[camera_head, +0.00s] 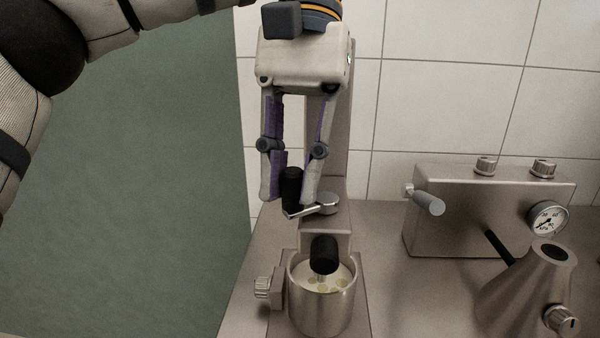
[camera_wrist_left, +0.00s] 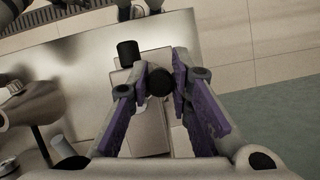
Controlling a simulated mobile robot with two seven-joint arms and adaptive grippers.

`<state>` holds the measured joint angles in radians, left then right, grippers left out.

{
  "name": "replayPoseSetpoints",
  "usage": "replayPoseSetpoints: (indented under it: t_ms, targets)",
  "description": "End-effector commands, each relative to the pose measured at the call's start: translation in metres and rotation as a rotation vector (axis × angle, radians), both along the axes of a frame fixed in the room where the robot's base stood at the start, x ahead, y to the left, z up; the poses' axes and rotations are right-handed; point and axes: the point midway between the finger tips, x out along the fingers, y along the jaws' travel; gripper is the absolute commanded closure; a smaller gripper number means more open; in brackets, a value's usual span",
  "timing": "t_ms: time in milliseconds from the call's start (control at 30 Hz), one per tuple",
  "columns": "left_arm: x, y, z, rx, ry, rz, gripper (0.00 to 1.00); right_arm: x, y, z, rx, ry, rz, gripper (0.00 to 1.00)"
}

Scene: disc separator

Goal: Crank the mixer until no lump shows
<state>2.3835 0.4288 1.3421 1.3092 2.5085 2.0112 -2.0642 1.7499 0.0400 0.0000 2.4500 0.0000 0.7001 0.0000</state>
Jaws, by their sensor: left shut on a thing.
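My left gripper (camera_head: 291,190) points down from above and is shut on the black crank knob (camera_head: 291,186). The knob stands on a short metal crank arm (camera_head: 304,211) that runs right to a round hub on the mixer (camera_head: 339,215). In the left wrist view the fingers (camera_wrist_left: 160,85) close around the round knob top (camera_wrist_left: 159,83). Below, a metal pot (camera_head: 322,306) holds a cream mix with several tan lumps (camera_head: 325,287) at its surface. A black stirrer head (camera_head: 323,254) hangs over the pot and hides part of the mix. My right gripper is not in view.
A steel box (camera_head: 480,215) with a grey handle, knobs and a gauge (camera_head: 548,219) stands at the right. A metal cone (camera_head: 530,290) stands in front of it. A knob (camera_head: 263,288) sits left of the pot. A tiled wall rises behind.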

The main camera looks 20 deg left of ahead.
Motion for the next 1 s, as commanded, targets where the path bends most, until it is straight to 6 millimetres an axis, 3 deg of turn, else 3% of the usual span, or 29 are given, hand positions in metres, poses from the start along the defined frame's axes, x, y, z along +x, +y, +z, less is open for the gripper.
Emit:
replayPoseSetpoints:
  t_ms: [500,1000]
  targets:
    - [0.012,0.009,-0.001,0.002,0.002,-0.382,1.00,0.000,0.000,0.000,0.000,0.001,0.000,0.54]
    - [0.016,0.011,-0.001,-0.002,0.002,-0.495,1.00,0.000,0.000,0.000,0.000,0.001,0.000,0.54]
